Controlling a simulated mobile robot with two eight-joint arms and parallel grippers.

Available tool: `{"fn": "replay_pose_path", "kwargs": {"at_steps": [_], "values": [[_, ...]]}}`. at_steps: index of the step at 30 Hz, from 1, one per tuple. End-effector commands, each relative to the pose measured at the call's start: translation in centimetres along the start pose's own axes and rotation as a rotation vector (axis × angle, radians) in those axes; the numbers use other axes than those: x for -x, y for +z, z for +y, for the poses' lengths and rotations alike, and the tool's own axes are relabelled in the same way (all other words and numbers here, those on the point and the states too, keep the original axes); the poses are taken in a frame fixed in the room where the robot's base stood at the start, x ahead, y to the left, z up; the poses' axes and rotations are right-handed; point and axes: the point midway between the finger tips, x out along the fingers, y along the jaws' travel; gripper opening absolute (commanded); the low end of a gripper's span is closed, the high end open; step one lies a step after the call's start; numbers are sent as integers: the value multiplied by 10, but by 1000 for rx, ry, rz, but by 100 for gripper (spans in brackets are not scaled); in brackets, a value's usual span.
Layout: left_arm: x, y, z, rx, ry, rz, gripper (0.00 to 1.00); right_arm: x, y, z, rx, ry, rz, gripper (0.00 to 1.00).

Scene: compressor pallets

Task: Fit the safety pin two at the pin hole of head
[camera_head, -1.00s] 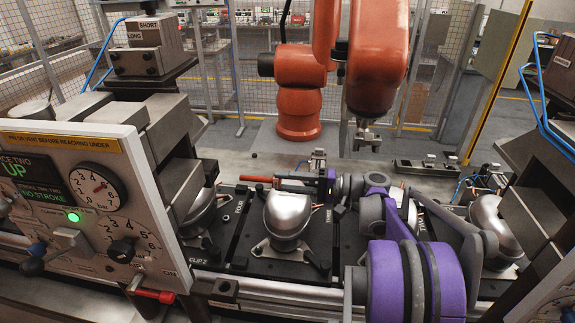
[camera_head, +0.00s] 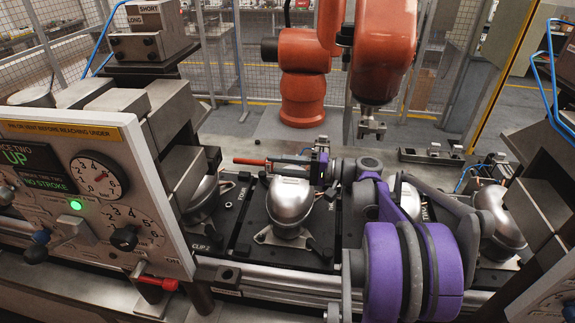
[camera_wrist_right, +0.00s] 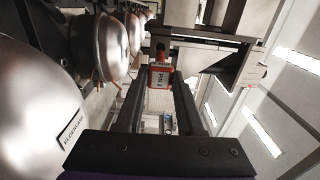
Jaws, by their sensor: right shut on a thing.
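Safety pin two, a red-handled pin (camera_head: 250,161), lies level in my right gripper (camera_head: 274,163), beyond the middle steel dome. In the right wrist view the red body with its "PIN 2" label (camera_wrist_right: 160,79) sits between the dark fingertips (camera_wrist_right: 161,90), which are shut on it. The pin points left in the head view, toward the grey press head (camera_head: 172,120) behind the control panel, and is apart from it. In the wrist view grey steel blocks (camera_wrist_right: 205,55) stand beyond the pin. I cannot make out the pin hole. My left gripper is not in view.
The silver dome (camera_head: 290,200) on its dark pallet is close below my right gripper; another dome (camera_head: 203,193) is by the press. The control panel (camera_head: 90,200) with gauge and green light stands front left. An orange robot arm (camera_head: 303,75) stands at the back.

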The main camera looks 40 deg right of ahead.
Motion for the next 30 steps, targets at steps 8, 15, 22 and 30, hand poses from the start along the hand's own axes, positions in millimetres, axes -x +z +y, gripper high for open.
{"fn": "replay_pose_path", "kwargs": {"at_steps": [8,15,22,30], "values": [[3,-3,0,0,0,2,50,-23,0,-1,0,-1,-1,0],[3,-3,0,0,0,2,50,-30,0,0,0,-1,1,0],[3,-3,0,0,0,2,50,-30,0,0,0,-1,1,0],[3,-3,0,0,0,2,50,-30,0,0,0,-1,1,0]]}}
